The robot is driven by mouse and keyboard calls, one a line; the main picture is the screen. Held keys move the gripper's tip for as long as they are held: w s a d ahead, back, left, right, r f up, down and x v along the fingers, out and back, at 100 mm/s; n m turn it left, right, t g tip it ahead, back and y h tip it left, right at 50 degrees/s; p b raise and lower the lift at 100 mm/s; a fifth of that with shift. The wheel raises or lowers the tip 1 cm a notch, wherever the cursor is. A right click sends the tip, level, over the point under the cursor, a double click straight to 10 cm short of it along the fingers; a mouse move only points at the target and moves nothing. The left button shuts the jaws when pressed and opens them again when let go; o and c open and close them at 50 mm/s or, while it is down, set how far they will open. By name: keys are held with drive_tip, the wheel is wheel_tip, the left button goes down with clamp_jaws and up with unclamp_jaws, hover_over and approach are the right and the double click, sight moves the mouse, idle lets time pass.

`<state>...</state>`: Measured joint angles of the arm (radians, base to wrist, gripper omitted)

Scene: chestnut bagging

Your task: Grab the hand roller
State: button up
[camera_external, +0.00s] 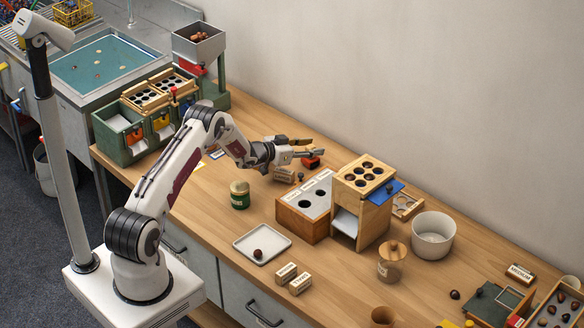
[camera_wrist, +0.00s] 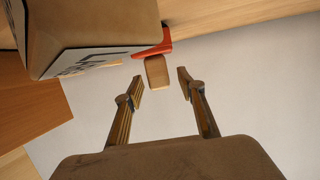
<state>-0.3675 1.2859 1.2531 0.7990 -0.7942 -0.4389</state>
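A red part with a short wooden piece, which looks like the hand roller (camera_wrist: 157,72), shows just ahead of my gripper in the wrist view. The wooden piece lies in line with the gap between my fingers, and I cannot tell whether it is between them. In the external view a red-orange object (camera_external: 311,163) sits on the table just beyond my fingertips, partly hidden by them. My gripper (camera_external: 304,149) is open, its fingers apart and low over the back of the table; it also shows in the wrist view (camera_wrist: 160,80).
A brown labelled block (camera_wrist: 95,30) is close on the left in the wrist view. A grey-topped box with holes (camera_external: 309,194) and a wooden sorter (camera_external: 364,173) stand to the right. A green jar (camera_external: 240,195) and a tray (camera_external: 243,241) are in front. The wall rises behind.

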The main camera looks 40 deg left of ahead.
idle(0.5)
clamp_jaws()
drive_tip(key=shift+r, duration=0.2)
drive_tip(key=shift+r, duration=4.85)
